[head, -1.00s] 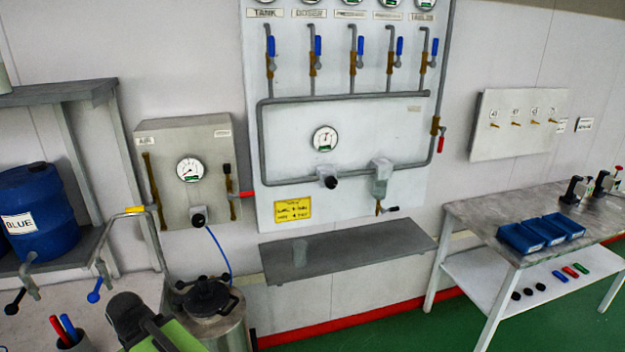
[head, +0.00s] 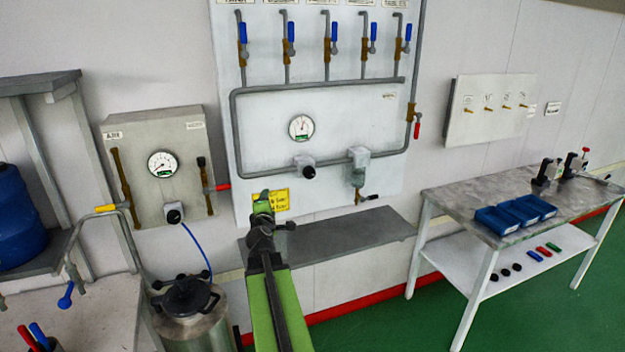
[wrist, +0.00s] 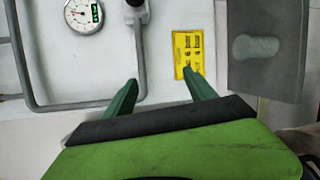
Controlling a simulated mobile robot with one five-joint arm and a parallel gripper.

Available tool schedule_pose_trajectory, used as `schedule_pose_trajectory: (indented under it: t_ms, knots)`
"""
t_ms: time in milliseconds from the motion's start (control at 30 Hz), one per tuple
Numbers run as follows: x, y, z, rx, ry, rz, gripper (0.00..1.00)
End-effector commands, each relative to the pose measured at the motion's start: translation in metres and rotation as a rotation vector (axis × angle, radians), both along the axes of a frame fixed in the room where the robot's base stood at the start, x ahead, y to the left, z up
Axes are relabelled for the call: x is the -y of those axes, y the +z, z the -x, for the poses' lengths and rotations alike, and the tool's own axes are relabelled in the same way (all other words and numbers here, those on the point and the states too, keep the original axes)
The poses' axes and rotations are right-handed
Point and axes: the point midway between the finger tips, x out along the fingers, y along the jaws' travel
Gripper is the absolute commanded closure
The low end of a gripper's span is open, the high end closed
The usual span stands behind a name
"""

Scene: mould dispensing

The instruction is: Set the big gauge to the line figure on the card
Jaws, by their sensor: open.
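A round white gauge (head: 301,128) sits on the large white panel, with a dark knob (head: 309,172) on a white regulator below it. A second round gauge (head: 162,164) is on the grey box to the left, also with a dark knob (head: 174,216) below. The yellow card (head: 281,199) is low on the panel, partly behind my gripper; its writing is too small to read. My gripper (wrist: 160,78) is open and empty, in front of the panel. In the wrist view the card (wrist: 187,50) shows beyond the right finger, and the panel gauge (wrist: 83,15) at top left.
A grey shelf (head: 340,238) juts out under the panel. A lidded metal pot (head: 187,300) stands at lower left, with a blue hose. Pipes and blue-handled valves cover the panel top. A table (head: 470,198) with blue bins (head: 515,214) is at right.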

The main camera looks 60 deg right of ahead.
Motion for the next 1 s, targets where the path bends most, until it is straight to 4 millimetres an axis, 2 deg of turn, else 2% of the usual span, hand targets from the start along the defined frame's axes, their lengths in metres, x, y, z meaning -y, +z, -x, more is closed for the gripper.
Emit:
schedule_pose_trajectory:
  t_ms: [33,133,200,300,400,533,667,767,1000]
  knots:
    - [0.041,0.015,0.03,-0.084,0.028,0.166,0.35]
    - [0.087,0.039,0.079,-0.298,0.131,0.484,0.35]
    - [0.105,0.042,0.11,-0.446,0.202,0.654,0.35]
    - [0.117,0.034,0.144,-0.618,0.295,0.813,0.35]
    - [0.12,0.026,0.164,-0.715,0.357,0.895,0.35]
    - [0.12,0.022,0.171,-0.753,0.388,0.927,0.35]
    - [0.123,0.022,0.165,-0.752,0.39,0.927,0.35]
    - [0.134,0.022,0.152,-0.751,0.39,0.926,0.35]
    - [0.17,0.022,0.103,-0.749,0.391,0.926,0.35]
